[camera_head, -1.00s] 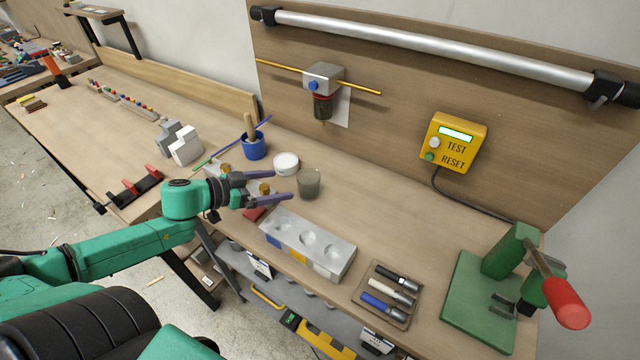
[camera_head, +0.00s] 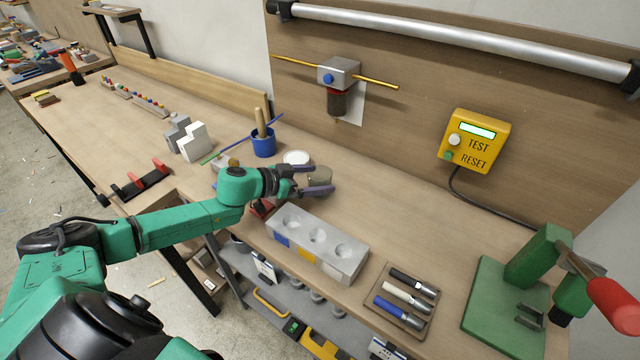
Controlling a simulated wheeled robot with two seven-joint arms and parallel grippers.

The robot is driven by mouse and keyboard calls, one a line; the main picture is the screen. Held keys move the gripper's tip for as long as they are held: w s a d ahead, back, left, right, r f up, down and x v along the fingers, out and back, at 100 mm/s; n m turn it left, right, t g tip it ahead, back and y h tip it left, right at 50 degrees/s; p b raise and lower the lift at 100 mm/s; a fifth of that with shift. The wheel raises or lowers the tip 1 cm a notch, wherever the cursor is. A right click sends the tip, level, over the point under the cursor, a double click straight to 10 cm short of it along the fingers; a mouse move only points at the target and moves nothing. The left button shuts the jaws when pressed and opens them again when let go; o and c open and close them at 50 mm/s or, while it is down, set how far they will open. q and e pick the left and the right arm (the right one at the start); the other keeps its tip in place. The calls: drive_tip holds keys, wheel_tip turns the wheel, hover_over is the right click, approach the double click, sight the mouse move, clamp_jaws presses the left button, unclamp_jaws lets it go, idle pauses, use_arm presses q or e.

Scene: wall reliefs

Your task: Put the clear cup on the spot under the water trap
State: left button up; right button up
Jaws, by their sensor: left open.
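The clear cup (camera_head: 321,175) stands on the bench, greyish and see-through, partly hidden by my left gripper. My left gripper (camera_head: 314,180) is open, with its fingers pointing right at the cup. One fingertip is at the cup's far left side and the other crosses in front of its lower part; I cannot tell whether they touch it. The water trap (camera_head: 338,101), a grey block with a red ring and dark bowl, hangs on the wooden back panel above and behind the cup. I cannot make out a marked spot under it. My right gripper is not in view.
A white round dish (camera_head: 296,157) and a blue pot (camera_head: 263,145) with sticks stand left of the cup. A grey block with round hollows (camera_head: 345,262) lies in front. A marker tray (camera_head: 400,314) and green press (camera_head: 500,310) are right.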

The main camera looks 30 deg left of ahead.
use_arm(q)
drive_tip(key=shift+x, duration=0.8)
drive_tip(key=shift+r, duration=0.1)
drive_tip(key=c, duration=1.4)
